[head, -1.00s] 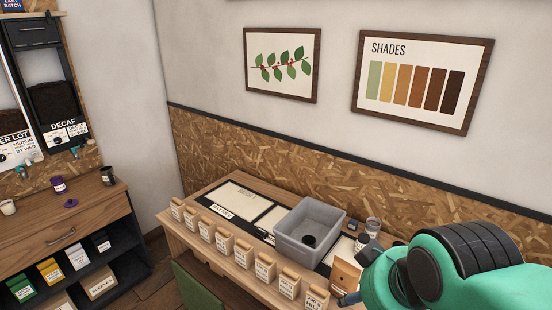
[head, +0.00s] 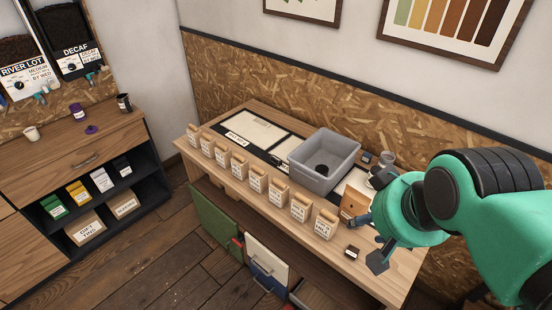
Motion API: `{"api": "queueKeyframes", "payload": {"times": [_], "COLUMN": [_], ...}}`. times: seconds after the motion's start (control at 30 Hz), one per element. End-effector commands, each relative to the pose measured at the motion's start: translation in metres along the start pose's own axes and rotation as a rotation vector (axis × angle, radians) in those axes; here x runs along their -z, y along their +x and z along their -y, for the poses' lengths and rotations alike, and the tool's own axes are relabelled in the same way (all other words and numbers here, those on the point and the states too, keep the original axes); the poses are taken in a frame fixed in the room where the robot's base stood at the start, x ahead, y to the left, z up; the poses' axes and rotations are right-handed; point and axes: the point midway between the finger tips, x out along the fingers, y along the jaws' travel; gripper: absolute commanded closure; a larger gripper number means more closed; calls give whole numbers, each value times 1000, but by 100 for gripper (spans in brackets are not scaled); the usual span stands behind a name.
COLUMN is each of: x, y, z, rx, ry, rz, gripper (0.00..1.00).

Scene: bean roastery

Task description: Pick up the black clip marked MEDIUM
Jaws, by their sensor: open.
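My gripper (head: 375,258) is in the head view at the right end of the wooden table (head: 238,190), below the green arm. It is open, and I see nothing held in it. A small black object (head: 275,159) that may be a clip lies on the table left of the grey bin. A small dark block with a pale label (head: 352,251) sits near the table's front edge, just left of the gripper. No MEDIUM marking can be read on either, so I cannot tell which, if any, is the clip.
A grey bin (head: 345,152) with a dark round thing inside stands on the table. A row of labelled paper bags (head: 254,180) lines the front edge, and a brown pouch (head: 353,204) stands near the gripper. A shelf cabinet (head: 87,138) is at left, with clear floor (head: 190,262) between.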

Motion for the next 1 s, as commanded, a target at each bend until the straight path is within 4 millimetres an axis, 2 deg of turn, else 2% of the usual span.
{"api": "queueKeyframes", "payload": {"times": [0.47, 0.5, 0.77, 1.0], "x": [0, 0, 0, 11], "y": [0, 0, 0, -2], "z": [0, 0, 0, 1], "rx": [0, 0, 0, 1], "ry": [0, 0, 0, -10], "rz": [0, 0, 0, 7], "gripper": [55, 49, 49, 49]}}
